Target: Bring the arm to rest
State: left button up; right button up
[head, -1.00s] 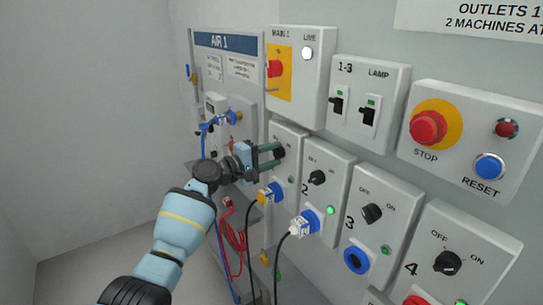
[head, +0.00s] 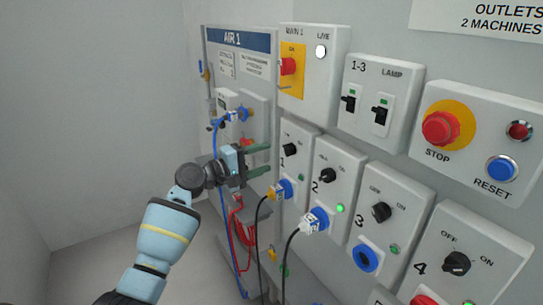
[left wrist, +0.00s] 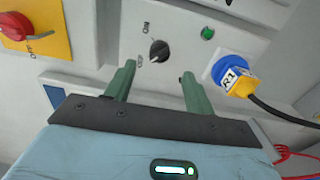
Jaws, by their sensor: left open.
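My left gripper (head: 266,160) is open in the head view, with its two green fingers pointing at the wall panels. Its arm comes in from the lower left. In the left wrist view the open gripper (left wrist: 158,85) has nothing between its fingers. The black knob (left wrist: 159,50) of outlet 1 is beyond and between the fingertips, with a gap. That knob also shows in the head view (head: 290,149), right of the fingers. A plug labelled R1 (left wrist: 237,80) is in the blue socket of outlet 1. My right gripper is not in view.
Outlet 2 (head: 327,174) has a white plug (head: 315,221) and a lit green lamp. The red stop button (head: 440,129) and blue reset button (head: 502,168) are at right. Blue and red hoses (head: 238,235) and black cables hang below my left gripper. The left floor is clear.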

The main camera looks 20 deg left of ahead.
pick_arm(q)
jog(key=shift+s+a, duration=0.2)
jog(key=shift+s, duration=0.15)
jog(key=s+d+f+m+g+y, duration=0.1)
jog(key=s+f+y, duration=0.1)
jog(key=s+f, duration=0.6)
jog(key=s+d+f+m+g+y, duration=0.1)
jog(key=s+f+m+y, duration=0.15)
jog(key=f, duration=0.85)
jog(key=s+f+g+y, duration=0.1)
jog(key=s+f, duration=0.5)
jog(key=f, duration=0.4)
jog(key=s+d+f+m+y, duration=0.1)
jog(key=s+f+m, duration=0.2)
jog(key=s, duration=0.7)
jog(key=s+d+f+m+g+y, duration=0.1)
jog(key=s+f+m, duration=0.2)
jog(key=s, duration=0.8)
jog(key=s+d+f+m+g+y+p, duration=0.1)
jog(key=s+f+m, duration=0.2)
jog(key=s, duration=0.8)
jog(key=shift+s+d+f, duration=0.15)
jog(key=shift+d+f, duration=0.15)
jog(key=shift+f, duration=0.1)
